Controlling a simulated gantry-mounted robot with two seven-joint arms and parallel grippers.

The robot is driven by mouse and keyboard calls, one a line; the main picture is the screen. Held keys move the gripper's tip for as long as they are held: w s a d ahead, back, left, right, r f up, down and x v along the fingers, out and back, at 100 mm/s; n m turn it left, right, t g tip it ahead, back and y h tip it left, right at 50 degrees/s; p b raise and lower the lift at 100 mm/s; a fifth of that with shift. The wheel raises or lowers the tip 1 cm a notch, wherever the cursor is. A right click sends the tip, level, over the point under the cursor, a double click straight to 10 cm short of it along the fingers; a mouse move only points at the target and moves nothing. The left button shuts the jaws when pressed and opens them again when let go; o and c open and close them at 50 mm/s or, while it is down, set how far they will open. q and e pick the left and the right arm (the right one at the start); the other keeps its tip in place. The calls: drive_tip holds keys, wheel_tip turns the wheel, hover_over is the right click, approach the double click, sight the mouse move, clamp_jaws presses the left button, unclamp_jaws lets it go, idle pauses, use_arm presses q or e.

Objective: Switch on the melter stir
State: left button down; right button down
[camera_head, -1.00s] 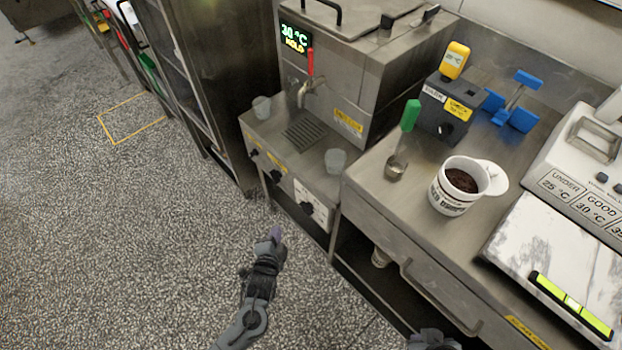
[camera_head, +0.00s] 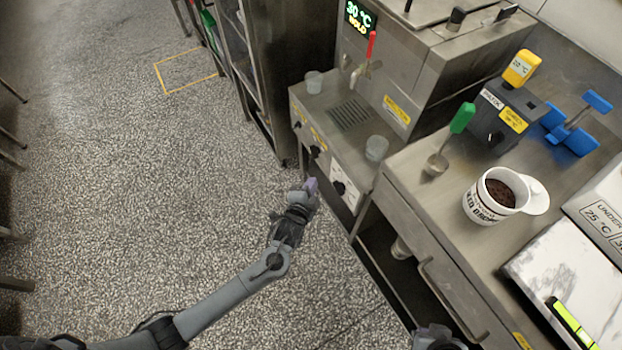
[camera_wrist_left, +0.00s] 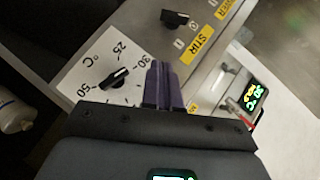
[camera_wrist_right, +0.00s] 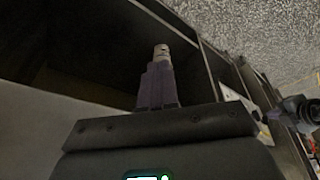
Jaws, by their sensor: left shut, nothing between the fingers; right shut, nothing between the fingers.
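The melter (camera_head: 395,60) stands at the top middle of the head view, its display lit "30 °C HOLD". Its front panel carries several black knobs. The stir knob (camera_head: 315,151) also shows in the left wrist view (camera_wrist_left: 175,17), beside the yellow STIR label (camera_wrist_left: 203,42). The temperature dial (camera_wrist_left: 113,78) is nearer the fingers. My left gripper (camera_head: 311,186) is shut and empty, in front of the panel near the dial, below the stir knob in the head view; contact cannot be told. My right gripper (camera_wrist_right: 157,85) is shut and empty; its hand (camera_head: 437,337) shows at the bottom edge.
A mug of dark pieces (camera_head: 495,195), a green-handled ladle (camera_head: 450,140) and a black block with a yellow-topped probe (camera_head: 505,110) stand on the counter. Two clear cups flank the drip grate (camera_head: 350,115). An open shelf with a pale bottle (camera_head: 400,248) lies below.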

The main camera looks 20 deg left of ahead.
use_arm(q)
drive_tip(key=b, duration=0.5)
approach(316, 157)
drive_tip(key=w+d, duration=0.3)
drive_tip(key=w, duration=0.1)
drive_tip(key=a+f, duration=0.1)
drive_tip(key=w+a+f+b, duration=0.1)
drive_tip(key=a, duration=0.1)
drive_tip(key=shift+w+a+f, duration=0.1)
drive_tip(key=shift+w+f, duration=0.05)
drive_tip(key=shift+w, duration=0.15)
drive_tip(key=shift+a, duration=0.15)
